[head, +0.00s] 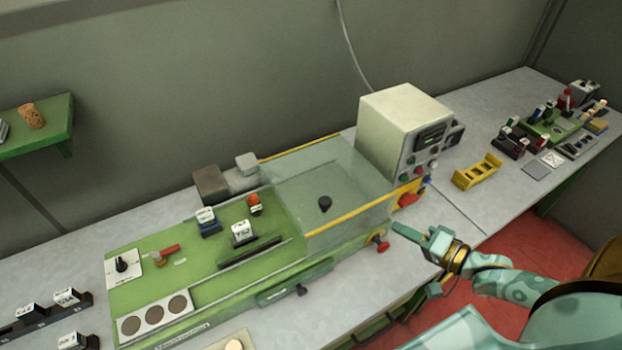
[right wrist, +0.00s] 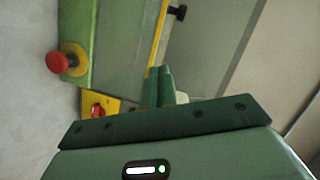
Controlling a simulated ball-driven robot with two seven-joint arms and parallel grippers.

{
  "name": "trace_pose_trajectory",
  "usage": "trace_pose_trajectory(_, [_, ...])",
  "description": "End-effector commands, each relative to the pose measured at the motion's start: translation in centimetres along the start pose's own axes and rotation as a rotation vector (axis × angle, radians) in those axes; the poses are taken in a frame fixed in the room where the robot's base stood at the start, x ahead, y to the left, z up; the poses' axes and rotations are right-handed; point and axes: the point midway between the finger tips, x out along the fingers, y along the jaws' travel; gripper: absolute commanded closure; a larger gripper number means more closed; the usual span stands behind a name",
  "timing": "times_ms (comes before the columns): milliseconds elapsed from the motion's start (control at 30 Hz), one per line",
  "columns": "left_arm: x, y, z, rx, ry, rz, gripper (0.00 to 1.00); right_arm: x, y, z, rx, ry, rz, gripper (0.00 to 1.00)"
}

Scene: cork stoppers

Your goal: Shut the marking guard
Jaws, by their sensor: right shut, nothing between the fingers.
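The marking guard (head: 335,195) is a clear panel box with yellow edge strips, over the right part of the green machine bed (head: 200,262). A black knob (head: 324,204) shows on it. The bed's left part lies uncovered. In the right wrist view the guard's clear panel (right wrist: 128,45) and yellow strip are ahead of the fingers, with a black knob (right wrist: 177,12) beyond. My right gripper (head: 396,228) is shut and empty, at the machine's front right corner near the red button (head: 382,246). It also shows in the right wrist view (right wrist: 159,72). My left gripper is out of view.
A cream control box (head: 403,128) stands behind the guard's right end. A yellow rack (head: 477,172) and several small tools are on the bench to the right. A green shelf (head: 38,138) holds a cork.

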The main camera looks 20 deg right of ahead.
Motion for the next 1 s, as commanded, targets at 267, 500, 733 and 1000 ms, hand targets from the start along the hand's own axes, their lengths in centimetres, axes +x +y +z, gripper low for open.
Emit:
trace_pose_trajectory(267, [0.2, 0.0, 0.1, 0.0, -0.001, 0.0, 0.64, 0.4, -2.3, -0.2, 0.342, 0.01, -0.098, 1.0])
trace_pose_trajectory(500, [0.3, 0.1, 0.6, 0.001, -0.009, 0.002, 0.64, 3.5, -2.6, -0.3, 0.349, 0.011, -0.1, 1.0])
trace_pose_trajectory(733, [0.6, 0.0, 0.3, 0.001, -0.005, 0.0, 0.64, 8.5, -3.0, -0.5, 0.348, 0.011, -0.098, 1.0])
trace_pose_trajectory(1000, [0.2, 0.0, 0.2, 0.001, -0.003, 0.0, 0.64, 12.1, -4.0, 1.2, 0.35, 0.011, -0.096, 1.0])
